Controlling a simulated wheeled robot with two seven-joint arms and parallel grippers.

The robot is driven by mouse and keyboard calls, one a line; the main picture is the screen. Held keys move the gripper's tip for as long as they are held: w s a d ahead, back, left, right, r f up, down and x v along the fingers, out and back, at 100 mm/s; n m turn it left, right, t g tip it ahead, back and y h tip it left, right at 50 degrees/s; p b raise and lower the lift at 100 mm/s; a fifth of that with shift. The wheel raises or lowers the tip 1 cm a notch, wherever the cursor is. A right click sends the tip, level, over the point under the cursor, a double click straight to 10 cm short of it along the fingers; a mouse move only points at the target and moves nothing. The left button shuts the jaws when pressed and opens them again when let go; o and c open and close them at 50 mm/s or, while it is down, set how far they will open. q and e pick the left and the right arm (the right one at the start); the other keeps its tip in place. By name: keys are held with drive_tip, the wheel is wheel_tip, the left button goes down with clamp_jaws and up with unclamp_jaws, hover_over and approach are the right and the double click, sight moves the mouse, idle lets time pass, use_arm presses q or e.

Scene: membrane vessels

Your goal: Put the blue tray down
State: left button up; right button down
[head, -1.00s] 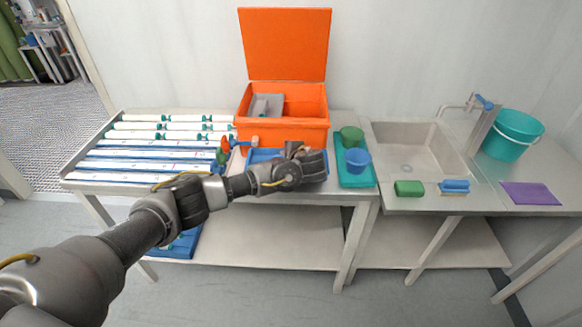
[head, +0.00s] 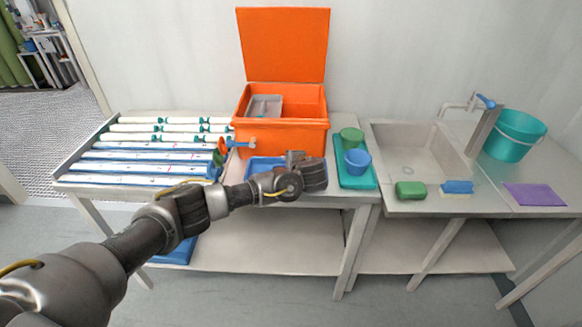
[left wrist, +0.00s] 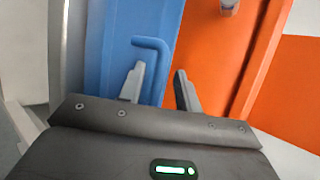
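The blue tray (head: 262,164) lies at the front of the left table, just before the orange box, partly hidden by my left gripper. In the left wrist view the tray (left wrist: 108,45) fills the left of the picture, with a bent blue handle (left wrist: 152,43) near its right edge. My left gripper (head: 312,170) is over the tray's right part. In the left wrist view its fingers (left wrist: 160,88) stand apart, with the handle's bar between them. I cannot tell whether they touch it. My right gripper is not in view.
An orange box (head: 285,135) with raised lid holds a grey tray (head: 264,106). White tubes (head: 165,128) lie on the left. A teal tray (head: 354,182) with a green cup (head: 352,136) and blue cup (head: 357,162) stands right, beside the sink (head: 420,150). Another blue item (head: 178,252) is below.

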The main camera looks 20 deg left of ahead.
use_arm(q)
drive_tip(key=shift+r, duration=0.15)
drive_tip(key=shift+s+r+p, duration=0.1)
drive_tip(key=shift+r+p, duration=0.15)
drive_tip(key=shift+p, duration=0.15)
drive_tip(key=p+v, duration=0.9)
drive_tip(key=v, duration=0.2)
drive_tip(key=shift+s+d, duration=0.2)
drive_tip(key=shift+d, duration=0.05)
